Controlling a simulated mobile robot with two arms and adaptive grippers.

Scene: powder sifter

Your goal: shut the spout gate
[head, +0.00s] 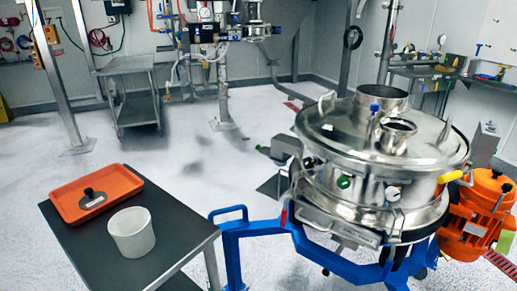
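The steel powder sifter (382,160) stands upright at the right on a blue frame (260,228). A flat metal spout-like piece (340,226) juts from its lower front, and a small red handle (284,214) shows by its left end. A grey box-shaped part (284,147) shows at the sifter's left side. I cannot tell which part is the spout gate or whether the gate is open or shut. Neither of my grippers is in view.
A dark table (175,228) at front left holds an orange tray (118,183), with a black-knobbed metal piece (92,198) in it, and a white tub (131,232). An orange motor (478,215) sits right of the sifter. Floor (205,150) is clear behind the table.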

